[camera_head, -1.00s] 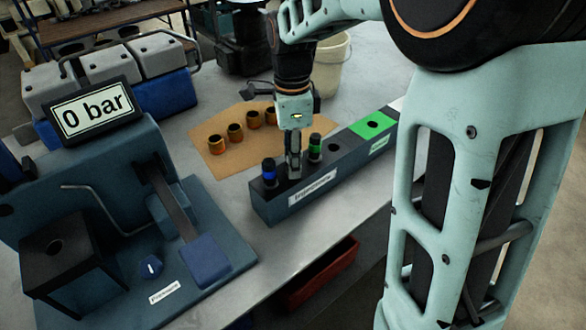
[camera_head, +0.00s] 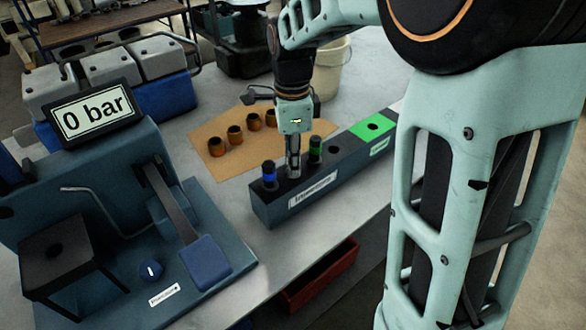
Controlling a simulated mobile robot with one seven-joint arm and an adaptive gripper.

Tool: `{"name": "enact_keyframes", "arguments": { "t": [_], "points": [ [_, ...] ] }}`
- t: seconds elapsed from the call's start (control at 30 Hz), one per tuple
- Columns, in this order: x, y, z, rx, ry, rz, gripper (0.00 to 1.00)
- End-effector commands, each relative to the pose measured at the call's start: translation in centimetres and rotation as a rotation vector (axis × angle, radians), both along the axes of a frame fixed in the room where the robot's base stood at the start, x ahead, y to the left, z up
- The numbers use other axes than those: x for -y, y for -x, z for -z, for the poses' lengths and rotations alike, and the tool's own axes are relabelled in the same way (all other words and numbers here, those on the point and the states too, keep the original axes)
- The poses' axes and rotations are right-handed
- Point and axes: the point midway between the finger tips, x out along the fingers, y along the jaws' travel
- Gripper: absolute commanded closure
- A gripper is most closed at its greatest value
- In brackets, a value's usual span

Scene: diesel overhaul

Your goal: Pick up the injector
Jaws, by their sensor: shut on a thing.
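My gripper (camera_head: 293,168) points down at the long dark injector rack (camera_head: 262,208), between two standing injectors. Its fingers are close together and shut on an injector that they mostly hide. To its left stands an injector with a blue band (camera_head: 269,174). To its right stands an injector with a green band (camera_head: 315,150). Both are upright in the rack. I cannot tell whether the held injector still sits in its hole.
The rack has an empty hole and a green section (camera_head: 373,125) at its far end. A test stand with a "0 bar" display (camera_head: 92,112) fills the left. Several copper-coloured sleeves (camera_head: 235,133) stand on a tan mat (camera_head: 213,164) behind. A white bucket (camera_head: 330,70) stands at the back.

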Motion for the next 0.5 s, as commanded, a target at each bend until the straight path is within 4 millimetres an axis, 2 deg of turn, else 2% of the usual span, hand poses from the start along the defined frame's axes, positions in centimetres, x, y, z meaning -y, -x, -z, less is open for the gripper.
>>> {"name": "enact_keyframes", "arguments": {
  "t": [0.27, 0.5],
  "points": [
    [0.0, -0.1, -1.1, 0.002, 0.0, 0.0, 1.0],
    [0.0, -0.2, -4.7, 0.006, -0.001, 0.0, 1.0]
  ]
}}
